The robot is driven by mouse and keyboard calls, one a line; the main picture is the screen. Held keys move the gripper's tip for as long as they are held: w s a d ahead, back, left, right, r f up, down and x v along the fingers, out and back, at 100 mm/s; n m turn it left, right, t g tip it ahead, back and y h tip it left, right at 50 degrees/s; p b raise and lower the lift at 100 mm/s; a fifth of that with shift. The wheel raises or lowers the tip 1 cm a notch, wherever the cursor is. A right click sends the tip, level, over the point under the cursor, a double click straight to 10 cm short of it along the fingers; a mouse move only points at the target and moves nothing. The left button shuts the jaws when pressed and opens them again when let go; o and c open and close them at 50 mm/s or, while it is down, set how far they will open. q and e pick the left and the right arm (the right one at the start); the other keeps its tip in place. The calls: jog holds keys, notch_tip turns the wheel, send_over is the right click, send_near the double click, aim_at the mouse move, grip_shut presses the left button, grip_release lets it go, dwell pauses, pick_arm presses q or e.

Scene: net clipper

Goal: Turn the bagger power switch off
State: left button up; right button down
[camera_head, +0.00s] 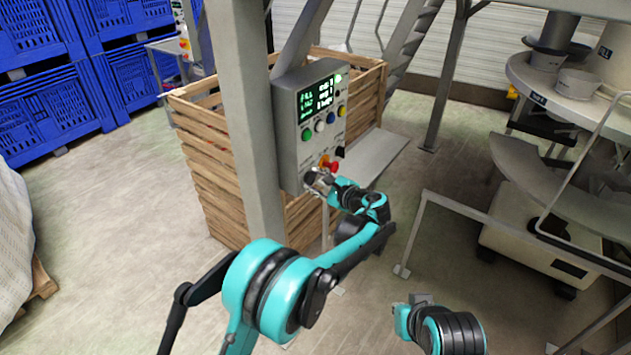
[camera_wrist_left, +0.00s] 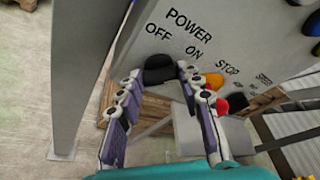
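The control box (camera_head: 290,130) is grey with a lit screen and coloured buttons, fixed by a grey post. In the left wrist view its face carries the words POWER, OFF and ON above a black knob (camera_wrist_left: 160,69), the power switch. Which way the knob points is hard to tell. My left gripper (camera_head: 316,180) is at the lower part of the box and hides the switch in the head view. In the left wrist view its fingers (camera_wrist_left: 158,78) are apart, one on each side of the knob; contact is unclear. My right gripper (camera_head: 418,301) is low, away from the box, its fingers unclear.
The grey post (camera_head: 243,120) stands close left of my left gripper. A wooden crate (camera_head: 215,170) is behind the box. A metal rail (camera_head: 480,212) stands at right.

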pick_arm(q)
jog(key=shift+f+n, duration=0.1)
jog(key=shift+n, duration=0.2)
jog(key=n+t+b, duration=0.2)
jog(key=n, duration=0.1)
jog(key=shift+s+a+f, duration=0.1)
jog(key=shift+f, duration=0.1)
jog(key=n+b, duration=0.1)
jog(key=n, duration=0.1)
jog(key=n+t+b, duration=0.1)
jog(key=shift+f+n+t, duration=0.2)
jog(key=shift+n+t, duration=0.1)
jog(key=shift+n, duration=0.1)
jog(key=n+y+b, duration=0.1)
jog(key=n, duration=0.2)
jog(key=n+t+y+b, duration=0.1)
jog(key=n, duration=0.2)
jog(key=n+y+b, duration=0.1)
jog(key=n+b, duration=0.1)
jog(key=n, duration=0.1)
jog(key=shift+f+t, duration=0.15)
jog(key=shift+t, duration=0.15)
jog(key=shift+n+y, duration=0.4)
jog(key=shift+n, duration=0.1)
jog(key=o, duration=1.2)
jog(key=shift+c, duration=0.2)
